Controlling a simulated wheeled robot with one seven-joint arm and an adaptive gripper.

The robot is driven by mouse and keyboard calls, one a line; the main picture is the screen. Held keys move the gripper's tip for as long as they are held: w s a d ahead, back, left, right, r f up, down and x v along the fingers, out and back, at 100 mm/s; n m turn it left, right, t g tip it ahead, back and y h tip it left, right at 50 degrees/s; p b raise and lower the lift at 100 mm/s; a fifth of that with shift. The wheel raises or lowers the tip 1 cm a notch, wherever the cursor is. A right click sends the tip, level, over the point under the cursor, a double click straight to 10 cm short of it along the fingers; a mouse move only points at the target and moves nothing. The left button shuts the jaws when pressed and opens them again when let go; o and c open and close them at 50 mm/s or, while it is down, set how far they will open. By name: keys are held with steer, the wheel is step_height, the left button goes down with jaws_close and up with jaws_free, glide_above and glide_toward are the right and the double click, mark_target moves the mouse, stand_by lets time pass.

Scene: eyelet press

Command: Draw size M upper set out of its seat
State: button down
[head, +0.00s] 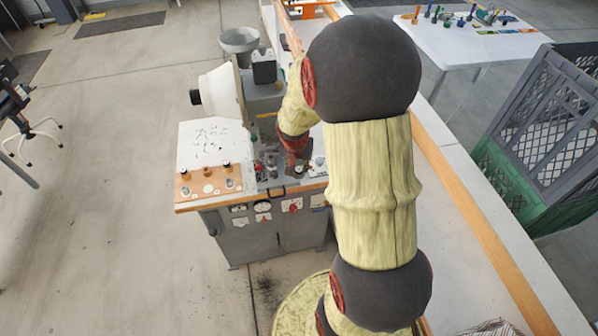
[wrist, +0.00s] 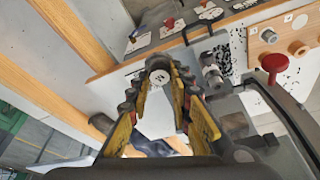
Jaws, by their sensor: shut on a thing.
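My gripper (wrist: 160,72) has its two yellow-padded fingers closed in at the tips around a small round part, taken to be the size M upper set (wrist: 160,78). Its pale speckled round face shows between the fingertips; its size mark is not readable. I cannot tell whether it is still in its seat. In the head view my gripper (head: 297,168) is low at the front of the grey eyelet press (head: 268,100), partly hidden by my arm.
A wooden board (head: 190,200) with knobs lies at the press table's front left; it also shows in the wrist view (wrist: 297,25). A red knob (wrist: 275,62) stands right of the fingers. A crate (head: 550,130) stands far right.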

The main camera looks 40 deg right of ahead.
mark_target(299, 169)
steer(key=shift+r+p, duration=0.35)
steer(key=shift+r, duration=0.4)
stand_by(0.5)
steer(key=shift+r+p, duration=1.55)
steer(key=shift+r, duration=1.35)
